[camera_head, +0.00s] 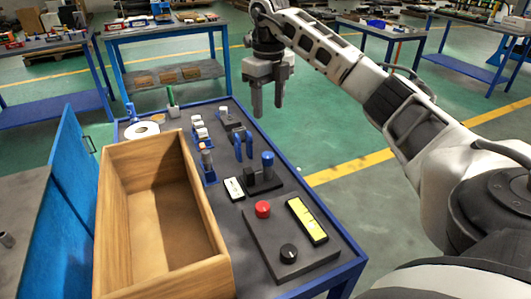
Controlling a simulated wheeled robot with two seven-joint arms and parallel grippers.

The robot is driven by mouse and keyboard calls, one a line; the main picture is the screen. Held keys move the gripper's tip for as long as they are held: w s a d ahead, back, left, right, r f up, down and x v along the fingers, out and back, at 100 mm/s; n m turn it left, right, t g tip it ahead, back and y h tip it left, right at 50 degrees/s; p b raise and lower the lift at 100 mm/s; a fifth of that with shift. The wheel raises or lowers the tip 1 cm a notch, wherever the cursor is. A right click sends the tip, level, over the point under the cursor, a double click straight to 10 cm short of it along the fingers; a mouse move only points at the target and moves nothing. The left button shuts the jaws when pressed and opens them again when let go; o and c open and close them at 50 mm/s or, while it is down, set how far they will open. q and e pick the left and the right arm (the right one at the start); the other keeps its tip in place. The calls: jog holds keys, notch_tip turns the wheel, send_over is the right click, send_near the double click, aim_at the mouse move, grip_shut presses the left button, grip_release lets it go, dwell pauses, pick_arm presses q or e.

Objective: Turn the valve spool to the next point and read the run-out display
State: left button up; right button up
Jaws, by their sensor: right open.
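My right gripper (269,100) hangs fingers down above the far right edge of the workbench. Its two fingers are apart with nothing between them. A small stand with blue uprights (243,147) and a blue-topped post (267,165) on a black base stand on the bench, below and nearer than the gripper. A small white device with a dark face (233,188) lies beside them. I cannot tell for sure which part is the valve spool, or which is the run-out display; no reading is legible. My left gripper is out of view.
An open, empty wooden box (207,195) fills the bench's left side. Near the front right are a control plate with a red button (263,209), a black knob (288,253) and a yellow-faced panel (307,220). A white roll (141,130) lies at the back left.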

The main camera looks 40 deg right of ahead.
aim_at(268, 154)
notch_tip(268, 154, down, 14)
jog(key=shift+f, duration=0.2)
jog(key=c, duration=1)
